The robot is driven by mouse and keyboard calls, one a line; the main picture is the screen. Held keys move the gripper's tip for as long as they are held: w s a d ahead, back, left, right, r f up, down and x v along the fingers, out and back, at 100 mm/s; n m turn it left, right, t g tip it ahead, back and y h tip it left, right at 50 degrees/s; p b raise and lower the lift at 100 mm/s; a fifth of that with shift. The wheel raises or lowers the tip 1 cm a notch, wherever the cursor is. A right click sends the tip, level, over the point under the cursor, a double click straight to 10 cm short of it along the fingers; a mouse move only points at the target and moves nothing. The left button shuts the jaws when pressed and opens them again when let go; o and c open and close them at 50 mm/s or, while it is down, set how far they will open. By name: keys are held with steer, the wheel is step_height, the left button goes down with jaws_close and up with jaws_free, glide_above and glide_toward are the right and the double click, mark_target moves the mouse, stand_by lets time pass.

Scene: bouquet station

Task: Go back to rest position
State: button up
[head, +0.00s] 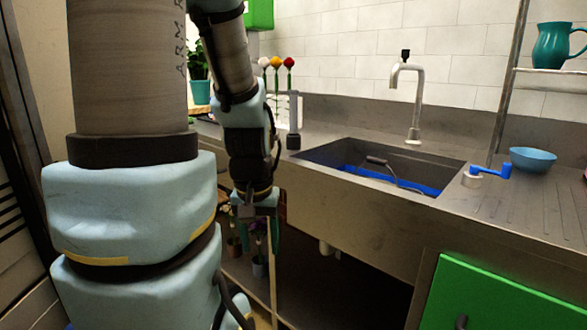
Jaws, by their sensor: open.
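My gripper (259,234) hangs at the end of my arm, pointing down in front of the counter and left of the sink. It is open, and I see nothing held between its fingers, though the view of them is small and dark. My arm fills the left of the view, and its wrist is bent downward. Small flower pots (258,266) stand on a low shelf below and behind the gripper, partly hidden by it.
The sink (310,158) holds something blue under a tall faucet (415,100). A blue bowl (533,159) sits on the right of the counter. White, yellow and red flowers (289,62) stand at the back. A green cabinet door (500,295) is at lower right.

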step_height(320, 180, up, 12)
steer(key=p, duration=1.2)
